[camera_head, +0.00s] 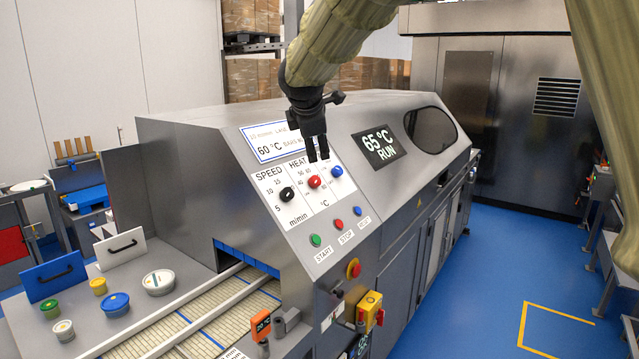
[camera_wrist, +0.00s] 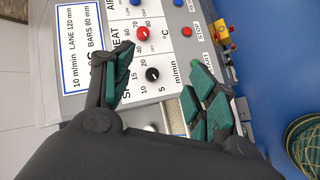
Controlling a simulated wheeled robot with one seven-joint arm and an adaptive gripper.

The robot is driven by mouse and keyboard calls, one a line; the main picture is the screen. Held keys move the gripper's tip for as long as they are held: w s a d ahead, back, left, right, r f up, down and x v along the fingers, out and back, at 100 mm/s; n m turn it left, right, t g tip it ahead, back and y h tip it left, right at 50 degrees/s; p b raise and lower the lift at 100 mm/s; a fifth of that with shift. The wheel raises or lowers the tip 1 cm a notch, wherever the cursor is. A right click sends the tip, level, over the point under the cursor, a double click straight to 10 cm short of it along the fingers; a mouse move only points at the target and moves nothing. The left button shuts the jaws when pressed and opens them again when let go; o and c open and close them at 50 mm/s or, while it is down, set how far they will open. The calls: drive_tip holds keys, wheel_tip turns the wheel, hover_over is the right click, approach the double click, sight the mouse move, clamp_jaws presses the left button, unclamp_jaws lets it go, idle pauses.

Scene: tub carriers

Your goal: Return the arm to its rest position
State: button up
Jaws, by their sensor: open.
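My gripper (camera_head: 318,152) hangs from my sleeved arm in front of the machine's sloped control panel (camera_head: 300,200), near the heat dial. In the wrist view my gripper (camera_wrist: 160,95) is open, with its green-padded fingers wide apart and nothing between them. The black speed knob (camera_head: 287,194) and the red heat knob (camera_head: 314,182) are on the panel, with a blue knob (camera_head: 337,171) beside them. The black speed knob (camera_wrist: 152,74) shows between the fingers in the wrist view. I cannot tell whether a fingertip touches the panel.
A display (camera_head: 378,147) reads 65 °C RUN. Green, red and blue buttons (camera_head: 338,223) sit below the dials. A conveyor (camera_head: 190,325) enters the machine at lower left, with several lidded tubs (camera_head: 115,303) beside it.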

drive_tip(key=d+f+m+g+y+b, duration=0.1)
drive_tip(key=d+f+m+g, duration=0.1)
drive_tip(key=f, duration=1.4)
drive_tip(key=d+f+m+g+y+b, duration=0.1)
drive_tip(key=d+f+m+b, duration=0.1)
drive_tip(key=f, duration=1.5)
drive_tip(key=s+d+f+m+g+b, duration=0.15)
drive_tip(key=s+f, duration=0.25)
drive_tip(key=f, duration=0.4)
drive_tip(key=s+d+f+m, duration=0.2)
drive_tip(key=s+d+f, duration=0.15)
drive_tip(key=f, duration=0.55)
drive_tip(key=s+d+f+m+g+b, duration=0.1)
drive_tip(key=s+f+m, duration=0.1)
drive_tip(key=s+f, duration=0.45)
drive_tip(key=s+d+f+m+g+b, duration=0.1)
drive_tip(key=s+d+f+m, duration=0.2)
drive_tip(key=s+f, duration=0.7)
drive_tip(key=s+d+f+m+g+b, duration=0.1)
drive_tip(key=s+d+f+m, duration=0.25)
drive_tip(key=s+f, duration=0.6)
drive_tip(key=s+d+f+m+g+b, duration=0.1)
drive_tip(key=s+d+f+m, duration=0.1)
drive_tip(key=s, duration=0.9)
drive_tip(key=s+d+f+m+b, duration=0.1)
drive_tip(key=s+d+f, duration=0.4)
drive_tip(key=s, duration=0.6)
drive_tip(key=shift+s+d+f+m+g+h+b, duration=0.2)
drive_tip(key=shift+f+m+g+h+b, duration=0.2)
drive_tip(key=shift+m, duration=0.4)
